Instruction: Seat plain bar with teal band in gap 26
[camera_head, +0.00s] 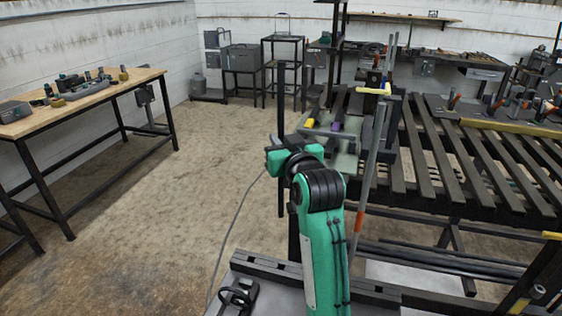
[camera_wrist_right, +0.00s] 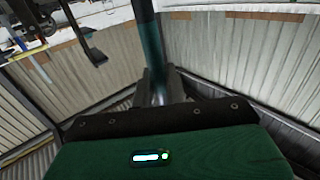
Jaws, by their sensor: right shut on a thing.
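My right arm rises from the bottom centre of the head view, and its gripper (camera_head: 279,157) is at the picture's middle. The right gripper also shows in the right wrist view (camera_wrist_right: 158,90), shut on a bar. That bar (camera_wrist_right: 153,50) has a dark teal stretch above the fingers and a greyer part between them. In the head view the bar (camera_head: 281,100) stands roughly upright and looks dark; its teal band is not distinct there. Its middle is hidden by the gripper. No gap number is readable, so I cannot tell which is gap 26. My left gripper is out of view.
A slatted dark table (camera_head: 450,165) fills the right side. A greyish bar with an orange band (camera_head: 373,155) leans right of my arm. A fixture with yellow and purple parts (camera_head: 335,130) is just beyond the gripper. A wooden bench (camera_head: 95,100) stands left; the floor between is clear.

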